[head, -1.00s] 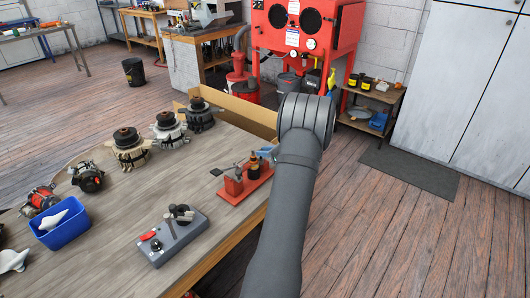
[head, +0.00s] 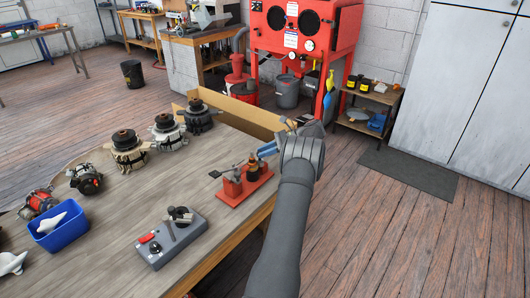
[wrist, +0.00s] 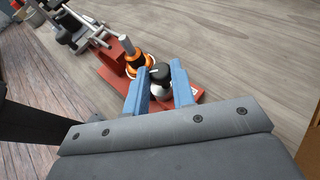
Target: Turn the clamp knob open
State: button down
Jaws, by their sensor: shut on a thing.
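The red clamp fixture (head: 243,189) stands near the right edge of the workbench. It carries a dark upright part and a grey lever in the head view. In the wrist view its red base (wrist: 186,102) lies under my gripper (wrist: 158,68). A black round knob (wrist: 160,72) with a silver body below it sits between my two blue fingers, which are shut on it. Beside it stands an orange-ringed part (wrist: 136,58) with a silver post. In the head view my gripper (head: 264,150) reaches the fixture from the right, and its fingertips partly hide the knob.
A grey box (head: 172,243) with a red button stands in front of the fixture. Several alternators (head: 129,152) line the far left, with a blue bin (head: 62,228) nearer. A cardboard box (head: 240,115) stands behind.

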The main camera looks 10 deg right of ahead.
jog(key=shift+w+n+g, duration=0.1)
jog(key=shift+n+g, duration=0.6)
jog(key=shift+g, duration=0.1)
jog(key=c, duration=1.5)
grip_release()
jog(key=shift+m+t, duration=0.3)
jog(key=shift+s+a+m+t, duration=0.1)
jog(key=shift+s+m+t, duration=0.15)
jog(key=shift+m+t, duration=0.85)
jog(key=shift+s+m+t, duration=0.2)
jog(key=shift+m+t, duration=0.7)
jog(key=shift+t, duration=0.3)
jog(key=m+t+h, duration=0.1)
jog(key=m+t, duration=0.1)
jog(key=m+t+h, duration=0.1)
jog(key=m+t, duration=0.1)
jog(key=s+m+t+h, duration=0.1)
jog(key=t, duration=0.1)
jog(key=shift+a+m+h, duration=0.25)
jog(key=shift+m+h, duration=0.15)
jog(key=v, duration=1.8)
jog(key=s+a+r+n+g+h, duration=0.1)
jog(key=s+a+r+n, duration=0.2)
jog(key=s, duration=0.3)
jog(key=s+a+r+n+g+h, duration=0.1)
jog(key=s+a+r+n+g, duration=0.1)
jog(key=s+a+r+n, duration=0.2)
jog(key=shift+s+a+r+n+h, duration=0.35)
jog(key=shift+s+a, duration=0.75)
jog(key=shift+s, duration=0.6)
